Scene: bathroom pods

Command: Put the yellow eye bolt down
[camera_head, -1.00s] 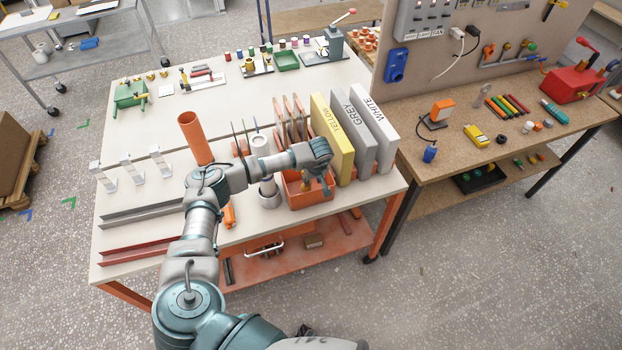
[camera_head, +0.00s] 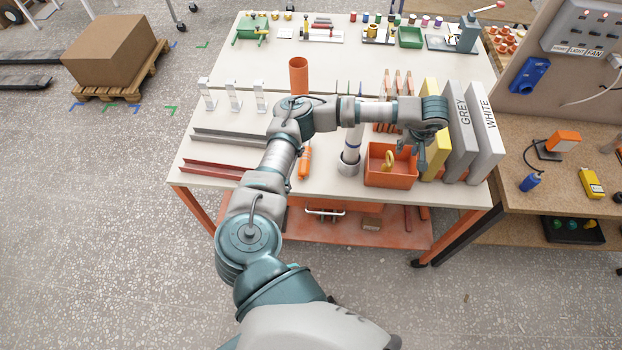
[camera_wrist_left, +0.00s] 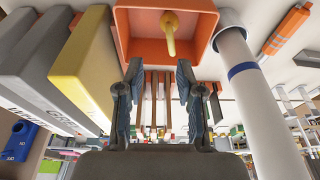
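The yellow eye bolt (camera_head: 388,160) is inside the orange bin (camera_head: 391,182) near the front of the white table. In the wrist view the eye bolt (camera_wrist_left: 170,32) shows in the bin (camera_wrist_left: 125,30), ring at the top of the picture and shank toward me. My left gripper (camera_head: 416,158) hangs at the bin's right side, by the yellow binder. In the wrist view the left gripper (camera_wrist_left: 158,78) has its two fingers apart, with nothing between them, and the bolt is beyond the tips. My right gripper is not in view.
Yellow, grey and white binders (camera_head: 462,135) stand close at the bin's right. A white tube in a grey round base (camera_head: 349,166) stands at its left. Metal channels (camera_head: 235,139) lie along the table's left part.

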